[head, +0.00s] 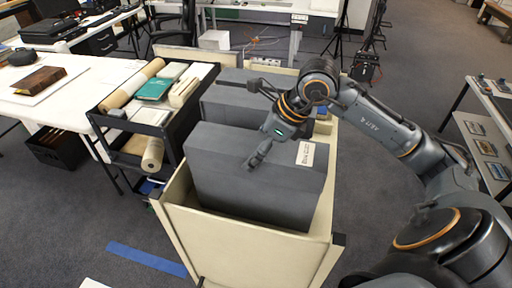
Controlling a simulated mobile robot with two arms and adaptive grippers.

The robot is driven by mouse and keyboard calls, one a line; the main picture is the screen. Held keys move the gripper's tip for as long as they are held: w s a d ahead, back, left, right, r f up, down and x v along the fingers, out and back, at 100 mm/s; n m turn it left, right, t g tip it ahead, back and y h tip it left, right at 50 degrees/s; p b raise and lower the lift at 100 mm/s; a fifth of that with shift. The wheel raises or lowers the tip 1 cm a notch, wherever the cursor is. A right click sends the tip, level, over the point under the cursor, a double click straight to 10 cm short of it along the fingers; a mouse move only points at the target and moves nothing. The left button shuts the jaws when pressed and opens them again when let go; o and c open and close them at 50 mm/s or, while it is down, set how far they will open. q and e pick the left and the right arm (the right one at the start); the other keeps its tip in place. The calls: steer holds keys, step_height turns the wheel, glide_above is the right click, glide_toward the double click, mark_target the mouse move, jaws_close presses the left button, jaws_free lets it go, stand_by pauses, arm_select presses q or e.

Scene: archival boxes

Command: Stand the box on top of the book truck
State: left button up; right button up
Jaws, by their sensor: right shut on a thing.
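The front grey archival box (235,185) stands upright in an open-topped beige bin (235,245), with a white label (306,154) at its top right. My right gripper (256,161) comes down from above and is shut on the top of this box. Its fingertips are small and partly hidden against the grey. The book truck appears to be the black shelved cart (152,127) directly left of the bin. My left gripper is out of view.
More grey box (232,104) stands behind in the bin. The cart's top holds a teal book (154,89), paper rolls (133,82) and other items. A white table (75,92) is at left, a display table (486,100) at right. Blue tape (146,260) marks open floor.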

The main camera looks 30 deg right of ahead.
steer(key=o, duration=1.6)
steer(key=shift+o, duration=0.2)
steer(key=shift+s, duration=0.1)
steer(key=shift+r, duration=0.1)
steer(key=shift+d+r, duration=0.15)
steer(key=shift+r, duration=0.05)
steer(key=b+v, duration=0.1)
steer(key=v, duration=1)
steer(key=shift+s+r+b, duration=0.2)
steer(key=shift+r+b, duration=0.05)
steer(key=shift+b, duration=0.1)
